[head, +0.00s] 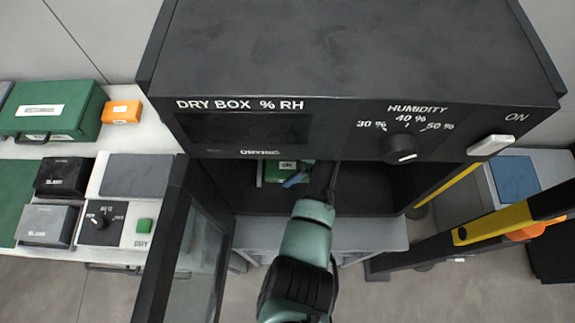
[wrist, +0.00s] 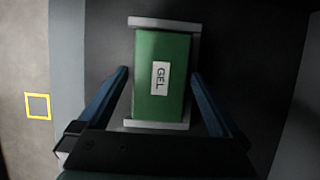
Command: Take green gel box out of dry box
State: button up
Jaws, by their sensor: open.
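The dry box (head: 350,60) is a black cabinet with its door (head: 185,245) swung open to the left. The green gel box (wrist: 160,80), with a white GEL label, lies inside it between two light grey end bars. In the head view the green gel box (head: 278,170) is partly hidden behind the cabinet's front edge and my gripper. My gripper (wrist: 160,78) is open, with one blue finger on each side of the box. Gaps show between the fingers and the box. In the head view my arm reaches into the opening, and a blue finger shows beside the box.
A bench on the left holds a green case (head: 50,108), an orange box (head: 122,112), dark boxes (head: 64,177) and a dial panel (head: 102,222). A yellow and black bar (head: 500,222) stands at the right. The open door bounds the left of the opening.

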jog(key=c, duration=1.3)
jog(key=shift+c, duration=0.4)
